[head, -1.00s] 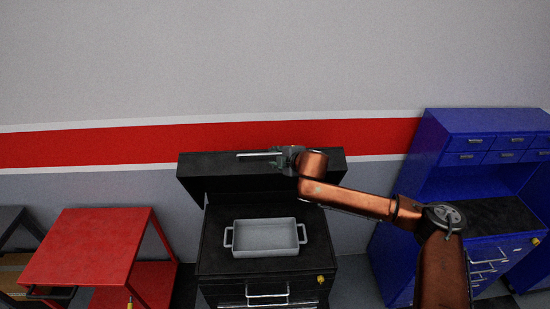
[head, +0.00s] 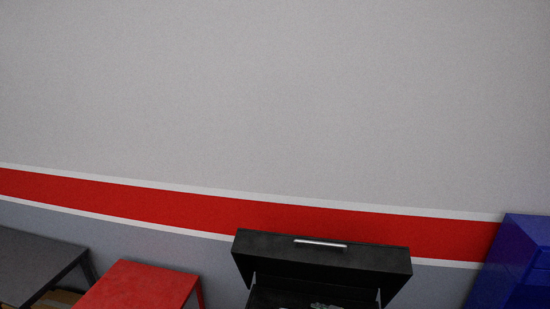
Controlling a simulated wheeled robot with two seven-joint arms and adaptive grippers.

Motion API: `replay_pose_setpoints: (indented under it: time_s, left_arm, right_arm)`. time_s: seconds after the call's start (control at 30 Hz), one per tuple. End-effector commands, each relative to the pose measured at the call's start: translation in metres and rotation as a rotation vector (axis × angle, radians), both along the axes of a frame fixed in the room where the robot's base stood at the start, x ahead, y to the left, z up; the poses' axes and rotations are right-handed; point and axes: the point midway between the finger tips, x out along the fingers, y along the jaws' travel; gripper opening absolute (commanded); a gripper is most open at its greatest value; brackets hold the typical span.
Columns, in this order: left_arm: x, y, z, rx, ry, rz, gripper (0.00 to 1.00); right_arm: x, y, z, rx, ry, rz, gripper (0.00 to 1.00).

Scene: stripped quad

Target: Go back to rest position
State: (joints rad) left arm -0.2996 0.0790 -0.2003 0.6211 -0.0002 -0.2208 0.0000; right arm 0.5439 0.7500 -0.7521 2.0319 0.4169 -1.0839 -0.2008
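The black tool chest (head: 325,262) stands low in the head view with its lid raised. The lid's silver handle (head: 320,243) is bare, with no gripper on it. A small pale grey-green shape (head: 326,306) is cut off by the bottom edge, in front of the chest's opening. It may be the tip of my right gripper, but too little shows to be sure. My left gripper is not in view. The grey tray inside the chest is not clearly visible.
A red cart (head: 140,287) and a dark grey table (head: 35,265) stand to the left of the chest. A blue cabinet (head: 515,265) is at the right edge. Behind them is a grey wall with a red stripe (head: 150,210).

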Motion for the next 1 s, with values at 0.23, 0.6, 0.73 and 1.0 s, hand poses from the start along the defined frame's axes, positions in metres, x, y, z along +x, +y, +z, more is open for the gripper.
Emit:
replay_pose_setpoints:
  time_s: [0.23, 0.6, 0.73, 1.0]
  left_arm:
    - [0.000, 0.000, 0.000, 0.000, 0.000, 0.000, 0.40]
    - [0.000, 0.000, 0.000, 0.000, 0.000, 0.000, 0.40]
    - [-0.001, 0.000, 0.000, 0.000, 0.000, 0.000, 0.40]
    - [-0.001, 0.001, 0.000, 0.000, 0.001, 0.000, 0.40]
  right_arm:
    - [-0.092, -0.020, -0.069, 0.188, 0.174, -0.227, 0.29]
    - [-0.249, -0.130, -0.146, 0.344, 0.419, -0.756, 0.29]
    - [-0.297, -0.161, -0.159, 0.353, 0.474, -0.902, 0.29]
    - [-0.379, -0.204, -0.173, 0.346, 0.554, -1.130, 0.29]
